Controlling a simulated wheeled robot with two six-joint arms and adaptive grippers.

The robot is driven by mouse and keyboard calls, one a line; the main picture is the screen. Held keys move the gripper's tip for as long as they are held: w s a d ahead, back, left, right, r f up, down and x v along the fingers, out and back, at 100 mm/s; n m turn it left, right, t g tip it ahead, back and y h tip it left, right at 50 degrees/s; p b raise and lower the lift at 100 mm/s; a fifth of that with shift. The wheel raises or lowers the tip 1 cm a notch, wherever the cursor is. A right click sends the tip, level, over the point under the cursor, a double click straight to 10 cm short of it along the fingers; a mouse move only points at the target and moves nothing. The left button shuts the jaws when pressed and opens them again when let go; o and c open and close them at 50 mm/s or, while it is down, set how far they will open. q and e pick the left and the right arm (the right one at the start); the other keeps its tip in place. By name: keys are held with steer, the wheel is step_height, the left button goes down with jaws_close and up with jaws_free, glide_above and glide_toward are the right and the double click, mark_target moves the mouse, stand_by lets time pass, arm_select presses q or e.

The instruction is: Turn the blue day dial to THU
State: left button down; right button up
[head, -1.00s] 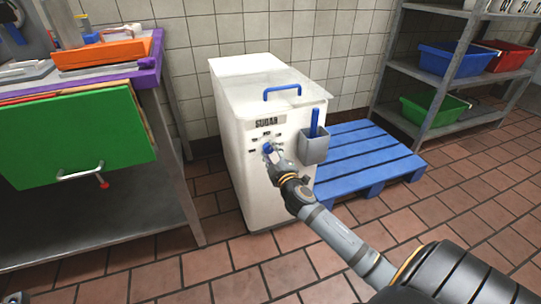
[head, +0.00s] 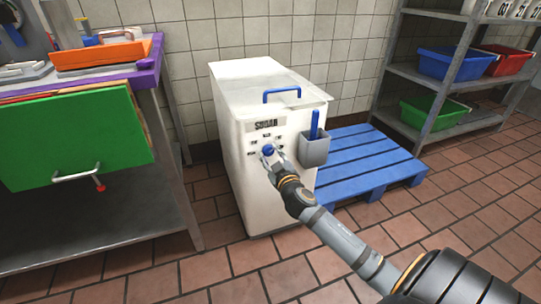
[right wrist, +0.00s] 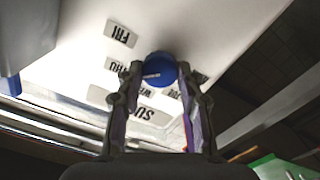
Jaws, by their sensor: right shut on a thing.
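The blue day dial (head: 268,150) is on the front of the white sugar bin (head: 262,205), with small day labels around it. My right gripper (head: 273,153) is at the dial. In the right wrist view the blue dial (right wrist: 160,66) sits between the two fingertips of the right gripper (right wrist: 159,76), which is shut on it. A short white mark on the dial lies toward the picture's left. The THU label (right wrist: 116,66) is left of the dial, and the FRI label (right wrist: 121,33) is above it. Other labels are partly hidden by the fingers. My left gripper is out of view.
A grey holder (head: 314,152) with a blue-handled tool is on the bin front, right of the dial. A blue pallet (head: 355,160) lies to the right. A steel table (head: 130,220) with a green board (head: 75,135) stands left.

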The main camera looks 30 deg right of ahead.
steer(key=shift+f, duration=0.15)
steer(key=o, duration=1.2)
steer(key=v, duration=1.2)
